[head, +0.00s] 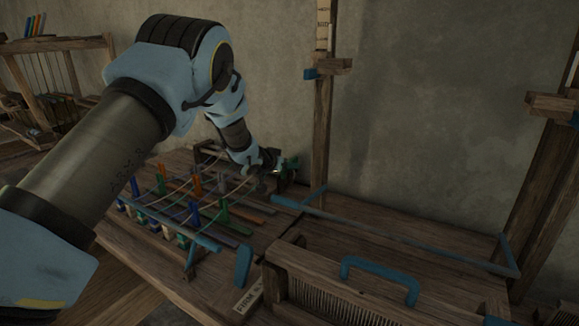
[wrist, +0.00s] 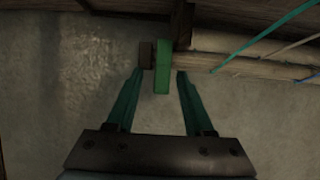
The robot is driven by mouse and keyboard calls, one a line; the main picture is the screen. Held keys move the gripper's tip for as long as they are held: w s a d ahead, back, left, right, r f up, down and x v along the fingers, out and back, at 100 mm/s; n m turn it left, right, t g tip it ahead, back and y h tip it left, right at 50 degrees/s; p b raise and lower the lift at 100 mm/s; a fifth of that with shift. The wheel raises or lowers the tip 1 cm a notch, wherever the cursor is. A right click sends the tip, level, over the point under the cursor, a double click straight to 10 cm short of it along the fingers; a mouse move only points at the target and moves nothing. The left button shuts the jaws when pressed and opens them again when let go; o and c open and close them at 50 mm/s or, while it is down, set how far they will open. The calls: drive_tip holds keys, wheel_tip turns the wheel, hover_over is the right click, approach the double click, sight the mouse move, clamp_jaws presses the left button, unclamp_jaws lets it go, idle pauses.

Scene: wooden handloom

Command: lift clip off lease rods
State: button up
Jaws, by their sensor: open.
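My gripper (wrist: 160,74) is open, with its two teal fingers apart. In the wrist view a green clip (wrist: 162,66) shows between the fingertips, closer to the left one, with a gap to the right one. It sits across the end of the pale lease rods (wrist: 235,68), beside a dark brown block (wrist: 146,55). I cannot tell whether the left fingertip touches the block or clip. In the head view my gripper (head: 275,163) is at the far end of the loom bed, by a green piece (head: 291,166) that looks like the clip; my wrist partly hides this spot.
Coloured pegs and strings (head: 195,205) stand on the loom bed left of my gripper. A wooden upright post (head: 322,140) rises just right of it. A blue bar (head: 390,232) and a blue handle (head: 380,270) on the reed frame lie nearer right. A plain wall is behind.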

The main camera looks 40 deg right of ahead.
clamp_jaws()
idle(0.7)
